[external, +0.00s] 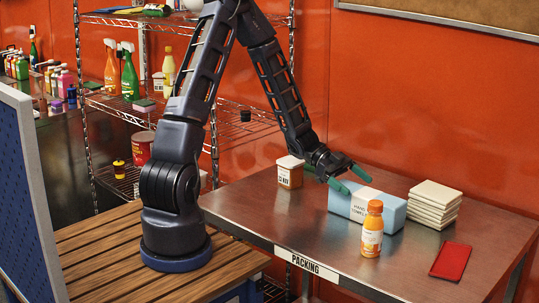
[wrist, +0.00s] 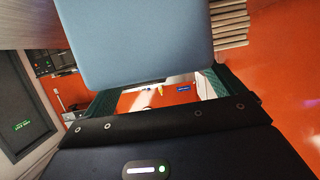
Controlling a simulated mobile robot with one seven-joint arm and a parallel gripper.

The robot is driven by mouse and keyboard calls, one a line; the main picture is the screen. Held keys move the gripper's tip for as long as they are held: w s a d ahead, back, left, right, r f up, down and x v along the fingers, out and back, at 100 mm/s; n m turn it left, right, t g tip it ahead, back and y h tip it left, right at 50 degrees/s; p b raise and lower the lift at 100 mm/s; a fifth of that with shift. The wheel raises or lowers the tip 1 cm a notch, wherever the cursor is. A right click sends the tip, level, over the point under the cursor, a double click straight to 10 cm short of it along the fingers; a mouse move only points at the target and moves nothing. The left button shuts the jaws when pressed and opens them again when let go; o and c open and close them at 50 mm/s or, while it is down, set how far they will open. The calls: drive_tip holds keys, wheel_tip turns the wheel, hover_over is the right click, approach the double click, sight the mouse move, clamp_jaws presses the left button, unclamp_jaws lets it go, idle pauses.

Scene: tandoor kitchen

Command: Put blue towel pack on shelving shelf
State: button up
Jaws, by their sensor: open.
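The blue towel pack (external: 389,211), a light blue box with a white label, lies on the metal packing table (external: 310,222). My gripper (external: 348,180) is at the pack's left end, with its green fingers apart. In the wrist view the pack's plain blue face (wrist: 140,40) fills the upper middle, close in front of the open fingers (wrist: 165,85). I cannot tell whether the fingers touch it. The wire shelving (external: 150,105) stands behind my arm at the left, with bottles and tins on its shelves.
An orange-capped bottle (external: 372,230) stands just in front of the pack. A stack of cream towels (external: 434,205) is right of it, and a red flat pack (external: 451,261) lies at the front right. A small white-lidded tub (external: 290,173) stands behind. The table's left front is clear.

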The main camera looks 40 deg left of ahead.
sight(367, 192)
drive_tip(key=shift+x, duration=1.75)
drive_tip(key=shift+w, duration=0.1)
drive_tip(key=c, duration=1.4)
